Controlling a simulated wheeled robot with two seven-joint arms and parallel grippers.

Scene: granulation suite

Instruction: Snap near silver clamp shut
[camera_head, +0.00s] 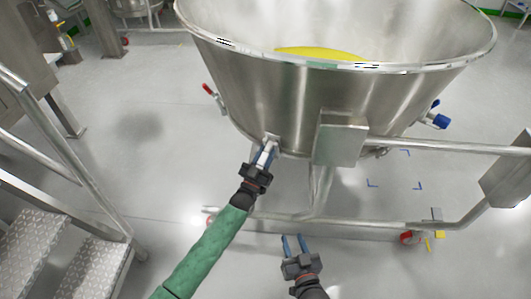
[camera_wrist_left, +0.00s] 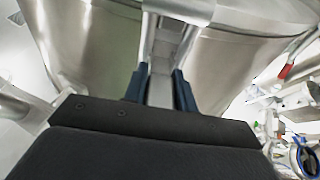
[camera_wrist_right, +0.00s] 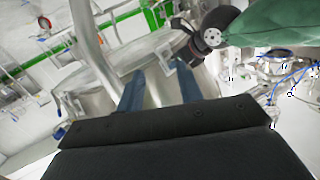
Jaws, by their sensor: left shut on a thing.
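The near silver clamp (camera_head: 270,142) sits low on the near side of the big steel bowl (camera_head: 260,95). My left gripper (camera_head: 264,158) is at the clamp, with its blue fingers on both sides of the clamp's lever. In the left wrist view the silver lever (camera_wrist_left: 161,85) runs between the two blue fingers (camera_wrist_left: 160,92), which are shut on it. Whether the clamp is latched cannot be told. My right gripper (camera_head: 293,246) is lower, below the bowl's frame, with its blue fingers apart and nothing between them.
Yellow material (camera_head: 318,52) lies in the bowl. A red-handled valve (camera_head: 211,94) is at the bowl's left and a blue-capped fitting (camera_head: 437,121) at its right. A steel box (camera_head: 340,139) and frame tube (camera_head: 350,222) are close by. Steps (camera_head: 40,250) with railings stand at left.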

